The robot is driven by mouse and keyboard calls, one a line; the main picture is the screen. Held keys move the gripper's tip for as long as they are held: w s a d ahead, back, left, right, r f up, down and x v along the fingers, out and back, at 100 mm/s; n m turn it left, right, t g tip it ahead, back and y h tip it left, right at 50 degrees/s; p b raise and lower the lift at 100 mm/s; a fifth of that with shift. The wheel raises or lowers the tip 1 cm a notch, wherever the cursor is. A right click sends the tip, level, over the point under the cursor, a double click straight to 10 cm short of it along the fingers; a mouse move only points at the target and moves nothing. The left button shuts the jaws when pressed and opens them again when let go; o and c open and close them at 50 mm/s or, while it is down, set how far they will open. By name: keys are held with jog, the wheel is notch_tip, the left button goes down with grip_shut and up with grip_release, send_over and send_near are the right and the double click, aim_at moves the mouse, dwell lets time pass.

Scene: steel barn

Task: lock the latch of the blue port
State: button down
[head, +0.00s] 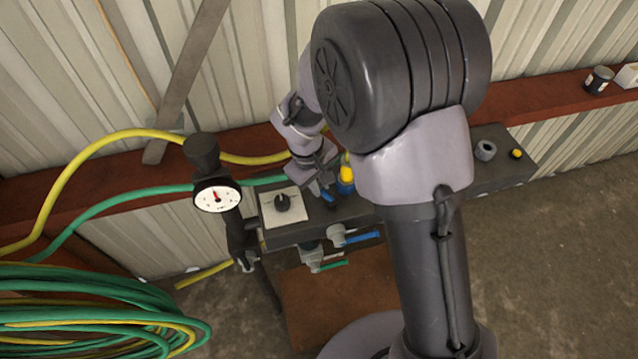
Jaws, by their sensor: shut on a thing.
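My gripper (324,188) is at the top of the dark bench, just right of the white dial plate. It is shut on a small blue part (329,196), which looks like the latch of the blue port; the fingers hide much of it. A blue fitting (347,187) with a yellow top (346,173) stands close to the right of my gripper. Whether the latch is locked cannot be told at this size. My arm covers the bench further right.
A pressure gauge (217,195) on a dark post stands left of the white plate with a black knob (283,203). Valves with a blue handle (362,237) and a green handle (333,265) hang below. Hoses (90,305) coil at left. A grey ring fitting (486,150) is at right.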

jog(key=shift+w, duration=0.1)
dwell(0.8)
jog(key=shift+w+d+f+m+b, duration=0.1)
jog(key=shift+w+d+m+b, duration=0.1)
jog(key=shift+m, duration=0.3)
jog(key=shift+w+d+m+b, duration=0.1)
jog(key=shift+m+b, duration=0.05)
jog(key=shift+m, duration=0.35)
jog(key=m, duration=0.1)
jog(key=d+m+g, duration=0.1)
jog(key=m, duration=0.1)
jog(key=shift+w+d+m, duration=0.15)
jog(key=shift+m, duration=0.15)
jog(key=c, duration=1.4)
grip_release()
